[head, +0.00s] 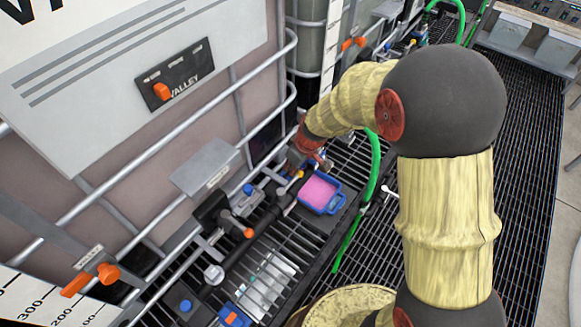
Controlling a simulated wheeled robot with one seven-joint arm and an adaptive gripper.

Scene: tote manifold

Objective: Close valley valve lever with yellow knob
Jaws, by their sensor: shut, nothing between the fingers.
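The yellow knob (298,175) is a small yellow tip on a short lever above the dark pipework. The valve lever (286,198) is partly visible, joining a black valve pipe (250,240) that runs along the grating. My gripper (306,160) is shut and empty. It is just above and beside the yellow knob in the picture; whether they touch cannot be told. The arm's wrist hides part of the area behind it.
A blue tray with pink contents (341,200) sits just right of the knob. A green hose (364,205) runs beside it. Tote cage bars (180,145) and a grey plate (206,168) stand left. Dark floor grating (520,170) on the right is clear.

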